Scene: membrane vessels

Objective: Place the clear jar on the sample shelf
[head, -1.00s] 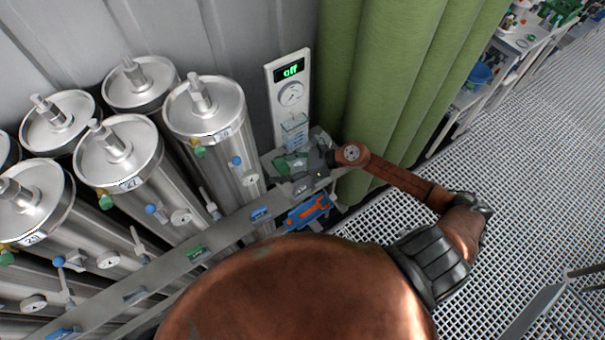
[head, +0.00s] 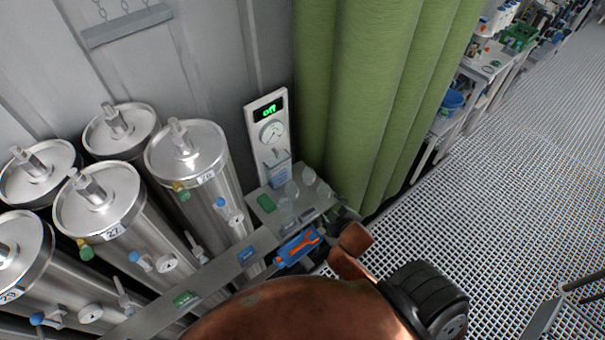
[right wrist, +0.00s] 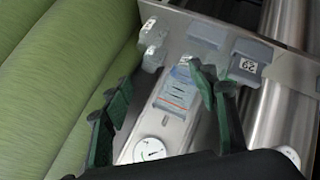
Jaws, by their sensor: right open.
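Several small clear jars stand on a grey metal ledge (head: 262,212), which seems to be the sample shelf, below the gauge panel. One clear jar (head: 308,176) is at the back, and another (head: 287,212) is nearer the front; I cannot tell which is the task's jar. In the right wrist view, two clear pieces (right wrist: 151,58) stand near the ledge's edge. My right gripper (head: 337,213) is at the ledge's right end, beside the jars. Its green-padded fingers (right wrist: 160,80) are apart, with nothing held between them. My left gripper is out of view.
Steel vessels (head: 187,150) crowd the left. A green curtain (head: 385,90) hangs behind right. A blue-orange tool (head: 298,246) is at the rail. Grated floor is open at right.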

